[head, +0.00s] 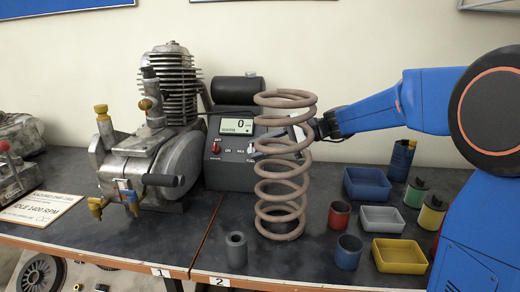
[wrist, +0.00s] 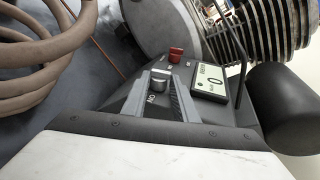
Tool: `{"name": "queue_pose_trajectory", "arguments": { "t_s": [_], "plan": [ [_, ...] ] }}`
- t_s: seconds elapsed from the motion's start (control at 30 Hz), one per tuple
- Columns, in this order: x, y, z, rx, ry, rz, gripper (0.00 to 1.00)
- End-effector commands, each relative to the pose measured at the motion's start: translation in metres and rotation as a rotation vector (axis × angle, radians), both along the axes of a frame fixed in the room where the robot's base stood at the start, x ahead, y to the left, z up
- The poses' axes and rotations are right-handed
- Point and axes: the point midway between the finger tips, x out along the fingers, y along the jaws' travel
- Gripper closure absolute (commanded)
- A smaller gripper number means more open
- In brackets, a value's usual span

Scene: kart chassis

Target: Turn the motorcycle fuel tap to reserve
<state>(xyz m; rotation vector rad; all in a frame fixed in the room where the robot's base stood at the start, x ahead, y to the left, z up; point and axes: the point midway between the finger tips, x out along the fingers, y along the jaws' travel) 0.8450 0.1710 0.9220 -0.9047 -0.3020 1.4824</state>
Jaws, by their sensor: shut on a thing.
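My gripper (head: 256,146) reaches from the right, partly hidden behind the coil spring, to the front panel of a dark grey meter box (head: 228,170). In the wrist view its jaws (wrist: 160,88) are shut on a small grey knob (wrist: 159,80) on that panel. The engine (head: 160,150) stands left of the box. Low on its front are brass-coloured tap-like fittings (head: 97,204) and a small blue-and-brass part (head: 130,195). I cannot tell which one is the fuel tap. My gripper is well to the right of them.
The tall brown coil spring (head: 283,190) stands in front of my gripper. A red knob (wrist: 175,55) and a display (wrist: 210,82) sit beside the held knob. A grey cylinder (head: 236,248) stands at the front. Trays (head: 398,256) and small cups (head: 348,252) fill the right side.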

Motion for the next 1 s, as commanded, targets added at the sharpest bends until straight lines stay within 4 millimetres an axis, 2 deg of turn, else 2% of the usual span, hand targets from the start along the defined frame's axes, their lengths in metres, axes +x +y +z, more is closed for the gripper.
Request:
{"name": "queue_pose_trajectory", "arguments": {
  "t_s": [0.6,1.0],
  "plan": [
    [0.0073,0.0053,0.0053,-0.324,0.067,0.299,0.96],
    [0.0081,0.0061,0.0066,-0.410,0.086,0.378,0.97]
  ]
}}
